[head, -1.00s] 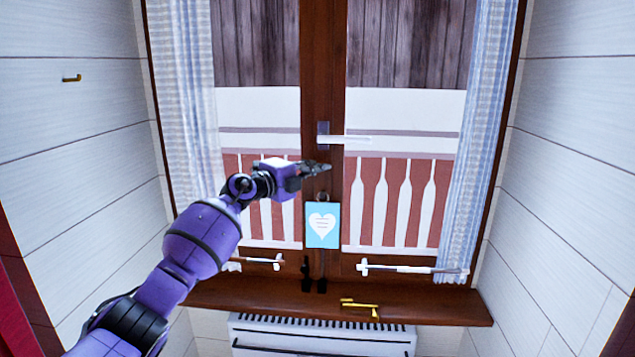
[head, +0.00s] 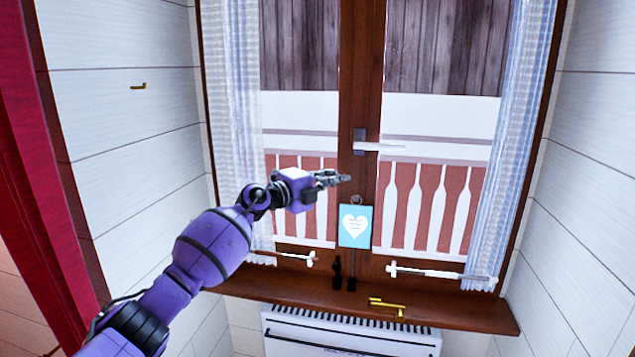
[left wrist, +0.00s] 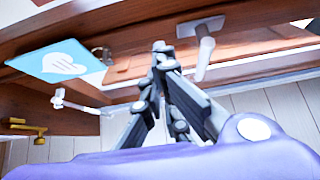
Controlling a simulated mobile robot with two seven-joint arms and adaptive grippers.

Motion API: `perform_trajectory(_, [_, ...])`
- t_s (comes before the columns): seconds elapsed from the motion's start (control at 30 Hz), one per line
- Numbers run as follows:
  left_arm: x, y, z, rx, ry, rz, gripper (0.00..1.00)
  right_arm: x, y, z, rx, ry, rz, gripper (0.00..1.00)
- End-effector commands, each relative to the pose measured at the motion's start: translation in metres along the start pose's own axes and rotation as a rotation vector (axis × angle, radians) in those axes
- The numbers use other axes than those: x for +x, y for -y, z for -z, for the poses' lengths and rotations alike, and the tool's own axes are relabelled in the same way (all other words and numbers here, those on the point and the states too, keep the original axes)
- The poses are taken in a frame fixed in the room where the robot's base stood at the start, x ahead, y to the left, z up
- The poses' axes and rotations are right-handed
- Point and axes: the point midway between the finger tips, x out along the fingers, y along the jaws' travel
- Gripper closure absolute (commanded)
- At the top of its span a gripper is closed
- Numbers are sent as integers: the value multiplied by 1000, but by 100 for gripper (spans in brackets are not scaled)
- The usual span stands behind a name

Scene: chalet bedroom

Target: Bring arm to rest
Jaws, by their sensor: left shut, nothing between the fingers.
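My left gripper (head: 335,179) is shut and empty, held out in front of the window on my purple left arm. In the head view it shows just left of the window's middle post, above the blue card with a white heart (head: 355,226). The left wrist view shows the gripper's dark fingers (left wrist: 158,52) close together. The blue card (left wrist: 62,62) is to their left there, and the white window handle (left wrist: 203,48) to their right. My right gripper is in neither view.
The window handle (head: 380,147) sticks out from the middle post. A wooden sill (head: 470,312) carries a brass hook (head: 387,306) and small dark items. A white radiator (head: 350,340) is below. Curtains hang at both sides, and a red edge (head: 35,180) stands at far left.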

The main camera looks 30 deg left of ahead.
Motion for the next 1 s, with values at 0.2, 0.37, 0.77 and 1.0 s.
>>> perform_trajectory(0.2, [-38,-2,-5,1,0,-3,100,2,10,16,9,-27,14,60])
perform_trajectory(0.37, [-49,-2,-6,0,0,-2,100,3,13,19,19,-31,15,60])
perform_trajectory(0.77, [-49,36,0,41,30,142,100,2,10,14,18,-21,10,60])
perform_trajectory(1.0, [-62,-30,46,-221,87,242,100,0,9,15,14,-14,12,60])
